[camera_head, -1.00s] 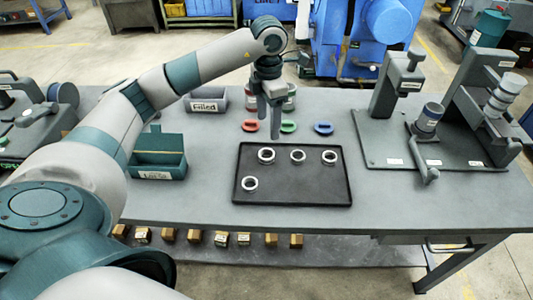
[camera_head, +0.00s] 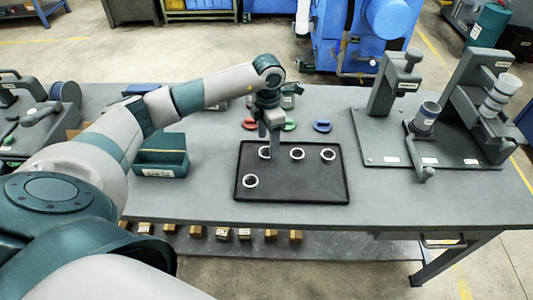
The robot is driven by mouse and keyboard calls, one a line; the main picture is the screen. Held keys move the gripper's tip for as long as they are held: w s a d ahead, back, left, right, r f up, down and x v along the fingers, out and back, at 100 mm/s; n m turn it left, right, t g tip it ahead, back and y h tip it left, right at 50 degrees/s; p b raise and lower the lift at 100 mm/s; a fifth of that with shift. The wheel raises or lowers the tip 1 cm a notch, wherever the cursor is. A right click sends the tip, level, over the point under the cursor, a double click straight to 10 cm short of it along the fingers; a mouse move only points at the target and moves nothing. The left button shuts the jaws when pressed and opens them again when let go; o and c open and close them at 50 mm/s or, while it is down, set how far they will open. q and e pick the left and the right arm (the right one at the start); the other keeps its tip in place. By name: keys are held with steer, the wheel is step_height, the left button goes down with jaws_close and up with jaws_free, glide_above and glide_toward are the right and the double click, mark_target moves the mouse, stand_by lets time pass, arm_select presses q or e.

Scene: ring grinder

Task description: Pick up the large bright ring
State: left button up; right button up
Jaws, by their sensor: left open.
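Several bright metal rings lie on a black tray (camera_head: 305,187) on the table. In the tray's back row are a back-left ring (camera_head: 263,154), a middle ring (camera_head: 297,154) and a right ring (camera_head: 328,155). A front-left ring (camera_head: 250,181) lies apart from them. The rings look close in size; I cannot tell surely which is the large one. My left gripper (camera_head: 271,152) is open, pointing down at the back-left ring and partly covering it. I cannot tell whether it touches the ring. My right gripper is not in view.
Red (camera_head: 249,124), green (camera_head: 289,125) and blue (camera_head: 322,126) pieces lie behind the tray. A teal bin (camera_head: 160,160) stands left of it. A grey fixture (camera_head: 425,150) with upright posts stands to the right.

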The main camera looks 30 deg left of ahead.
mark_target(267, 149)
arm_select(q)
steer(key=shift+a+f+p, duration=0.15)
steer(key=shift+f+p, duration=0.4)
steer(key=shift+p, duration=0.05)
step_height(267, 149, down, 3)
steer(key=shift+w+a+r+p, duration=0.1)
steer(key=shift+a+p, duration=0.05)
steer(key=shift+p, duration=0.65)
steer(key=shift+f, duration=0.55)
steer(key=c, duration=1.2)
